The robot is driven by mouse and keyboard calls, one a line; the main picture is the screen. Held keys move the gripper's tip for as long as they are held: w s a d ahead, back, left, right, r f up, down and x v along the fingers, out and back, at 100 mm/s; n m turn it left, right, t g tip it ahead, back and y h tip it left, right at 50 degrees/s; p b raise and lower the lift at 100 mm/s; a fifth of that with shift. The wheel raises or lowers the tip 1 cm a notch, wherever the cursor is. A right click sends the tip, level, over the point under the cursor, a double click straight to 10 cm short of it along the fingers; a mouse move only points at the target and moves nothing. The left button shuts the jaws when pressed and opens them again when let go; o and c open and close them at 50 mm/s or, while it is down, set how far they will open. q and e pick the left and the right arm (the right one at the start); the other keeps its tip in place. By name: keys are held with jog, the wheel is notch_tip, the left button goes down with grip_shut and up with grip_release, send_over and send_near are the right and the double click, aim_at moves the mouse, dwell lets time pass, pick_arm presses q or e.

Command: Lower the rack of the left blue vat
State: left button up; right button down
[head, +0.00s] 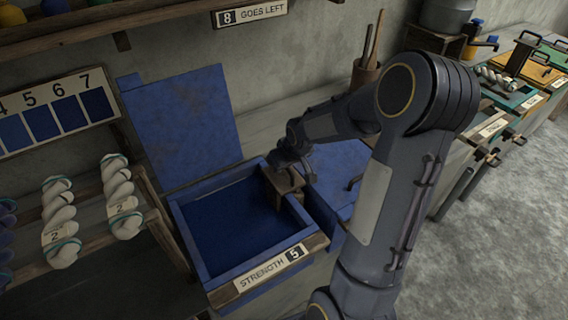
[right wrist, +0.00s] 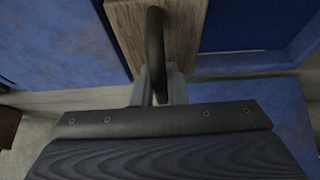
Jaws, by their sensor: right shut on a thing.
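The left blue vat (head: 188,233) stands open, its lid (head: 190,125) tilted up behind it and dark blue liquid (head: 235,222) inside. A wooden block (head: 284,184), seemingly part of the rack, is at the vat's right inner side; the rest of the rack is not visible. In the right wrist view the block (right wrist: 185,30) carries a dark curved handle (right wrist: 155,40). My right gripper (head: 285,160) is over the block, its fingers (right wrist: 160,88) shut on the handle. My left gripper is not in view.
A closed blue vat lid (head: 338,178) lies just right of the open vat. A strength sign (head: 270,269) is on the front edge. A pot of sticks (head: 366,75) stands behind my arm.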

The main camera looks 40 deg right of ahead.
aim_at(285, 176)
notch_tip(285, 176, down, 6)
jog(key=b, duration=0.4)
jog(key=shift+s+a, duration=0.1)
jog(key=shift+r, duration=0.15)
jog(key=shift+c, duration=1)
grip_release()
jog(key=shift+r, duration=0.1)
notch_tip(285, 176, up, 7)
jog(key=p, duration=0.5)
